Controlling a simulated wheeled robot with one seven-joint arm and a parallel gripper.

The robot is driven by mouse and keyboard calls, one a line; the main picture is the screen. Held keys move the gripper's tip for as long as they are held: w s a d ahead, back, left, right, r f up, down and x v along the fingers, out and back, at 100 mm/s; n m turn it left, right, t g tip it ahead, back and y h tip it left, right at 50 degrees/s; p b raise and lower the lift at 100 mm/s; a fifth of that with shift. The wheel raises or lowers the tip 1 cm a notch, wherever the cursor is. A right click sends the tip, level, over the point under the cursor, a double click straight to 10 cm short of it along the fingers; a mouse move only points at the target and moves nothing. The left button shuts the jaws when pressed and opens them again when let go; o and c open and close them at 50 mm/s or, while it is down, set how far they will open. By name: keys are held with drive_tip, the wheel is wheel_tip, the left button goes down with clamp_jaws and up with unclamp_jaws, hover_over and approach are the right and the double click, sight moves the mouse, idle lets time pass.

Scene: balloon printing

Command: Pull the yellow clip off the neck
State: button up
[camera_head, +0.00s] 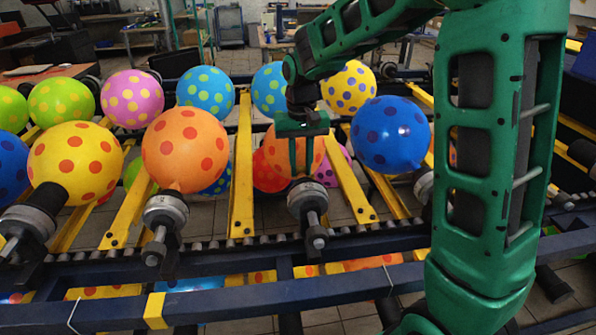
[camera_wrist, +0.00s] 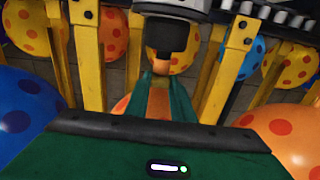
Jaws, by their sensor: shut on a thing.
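In the wrist view, my gripper (camera_wrist: 161,72) is shut at the neck, beside the black nozzle end (camera_wrist: 166,36). A small yellow-orange piece, seemingly the yellow clip (camera_wrist: 160,66), shows between the fingertips. Its outline against the orange neck (camera_wrist: 158,103) is hard to tell. The nozzle (camera_head: 307,200) also shows in the head view.
Neighbouring balloons are orange (camera_head: 185,148) on the left and blue (camera_head: 391,134) on the right, close to my gripper. Yellow bars (camera_head: 242,170) run between the balloons. A dark blue rail (camera_head: 290,301) crosses the front. More balloons stand behind.

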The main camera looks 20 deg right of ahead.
sight(301, 167)
wheel_tip(301, 167, up, 10)
drive_tip(key=shift+f, duration=0.15)
idle(1.4)
drive_tip(key=shift+s, duration=0.1)
